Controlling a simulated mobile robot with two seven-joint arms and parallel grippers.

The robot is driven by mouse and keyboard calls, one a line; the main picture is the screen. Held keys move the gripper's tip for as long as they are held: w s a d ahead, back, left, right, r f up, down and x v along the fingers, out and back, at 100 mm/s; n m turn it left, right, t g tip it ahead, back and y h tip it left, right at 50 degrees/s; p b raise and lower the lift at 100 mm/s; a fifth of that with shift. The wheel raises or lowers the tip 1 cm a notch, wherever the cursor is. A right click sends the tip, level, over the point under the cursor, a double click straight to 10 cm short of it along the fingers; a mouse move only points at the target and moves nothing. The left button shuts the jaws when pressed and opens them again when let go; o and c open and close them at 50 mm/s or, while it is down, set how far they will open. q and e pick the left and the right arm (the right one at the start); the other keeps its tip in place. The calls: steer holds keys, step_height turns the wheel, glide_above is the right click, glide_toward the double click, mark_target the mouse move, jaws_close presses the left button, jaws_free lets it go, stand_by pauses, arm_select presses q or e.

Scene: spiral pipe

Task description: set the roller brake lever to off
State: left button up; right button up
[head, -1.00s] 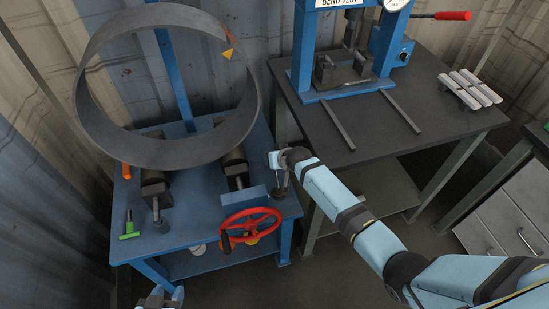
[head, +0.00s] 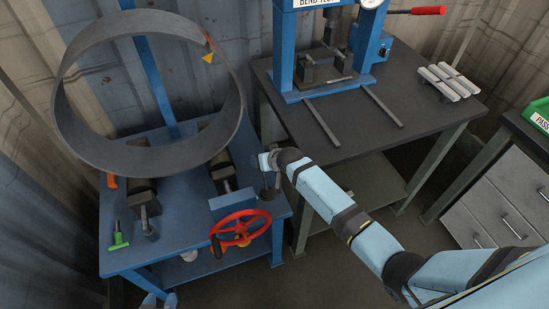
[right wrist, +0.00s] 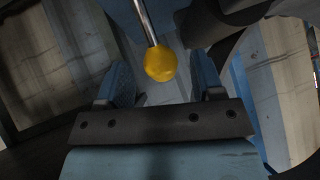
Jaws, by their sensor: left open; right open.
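A lever with a yellow ball knob (right wrist: 160,62) on a shiny metal rod shows in the right wrist view. The knob appears between the two blue fingers of my right gripper (right wrist: 162,88), which is open; I see no contact. In the head view my right gripper (head: 268,168) is at the right edge of the blue roller bench (head: 180,205), and it hides most of the lever there. My left gripper (head: 158,301) is open at the bottom edge, in front of the bench and only partly in view. I see no label naming the lever's positions.
A large grey ring (head: 75,130) stands on the bench rollers. A red handwheel (head: 240,228) is on the bench front, close to my right gripper. A green-handled part (head: 118,241) is at left. A dark table (head: 365,125) with a blue press (head: 285,60) stands behind right.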

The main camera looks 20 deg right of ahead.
steer(key=v, duration=1.1)
steer(key=shift+p, duration=0.45)
steer(key=s+r+n+t+p, duration=0.2)
steer(key=s+p, duration=0.7)
steer(key=s, duration=1.8)
steer(key=shift+a+r, duration=0.3)
steer(key=shift+r, duration=0.65)
